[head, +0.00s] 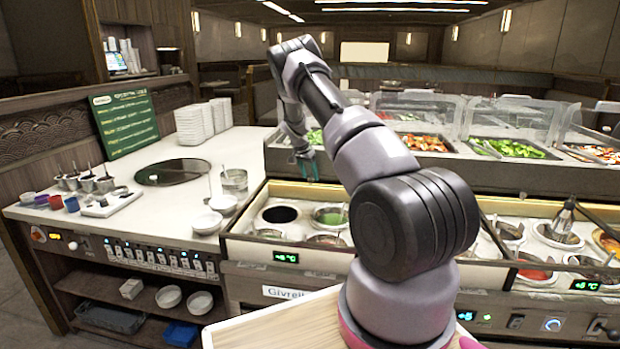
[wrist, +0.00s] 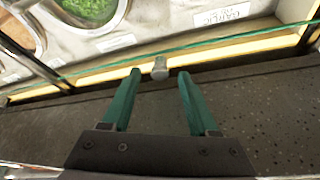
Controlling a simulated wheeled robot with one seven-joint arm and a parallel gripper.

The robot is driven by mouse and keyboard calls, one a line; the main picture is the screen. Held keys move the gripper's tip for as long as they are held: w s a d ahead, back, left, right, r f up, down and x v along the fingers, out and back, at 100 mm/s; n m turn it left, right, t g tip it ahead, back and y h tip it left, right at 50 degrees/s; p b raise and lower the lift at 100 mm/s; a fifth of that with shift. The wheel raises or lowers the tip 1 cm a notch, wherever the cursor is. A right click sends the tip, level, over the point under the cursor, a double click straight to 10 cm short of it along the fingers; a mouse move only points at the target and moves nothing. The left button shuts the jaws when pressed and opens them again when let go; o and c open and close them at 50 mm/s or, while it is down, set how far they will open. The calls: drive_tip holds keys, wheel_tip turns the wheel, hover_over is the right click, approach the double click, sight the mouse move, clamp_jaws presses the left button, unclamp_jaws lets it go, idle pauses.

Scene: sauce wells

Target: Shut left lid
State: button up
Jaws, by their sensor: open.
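A clear pane with a green edge (wrist: 225,44), which looks like the left lid, crosses the wrist view. A small grey knob (wrist: 160,68) sits at its edge, between and slightly beyond my fingertips. My gripper (wrist: 160,75) is open, its two green fingers apart, one on each side of the knob; I cannot tell whether they touch it. In the head view my gripper (head: 307,168) hangs at the back of the left well section (head: 262,242). The lid is hard to make out there, and I cannot tell its angle.
The left section holds a dark round well (head: 281,214) and a green sauce well (head: 331,216). A salad bar with clear guards (head: 510,117) stands behind. Stacked white plates (head: 194,123) and a dark round plate (head: 172,171) are on the left counter. My arm hides the middle.

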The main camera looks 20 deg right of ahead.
drive_tip(key=shift+x, duration=0.9)
clamp_jaws()
idle(0.9)
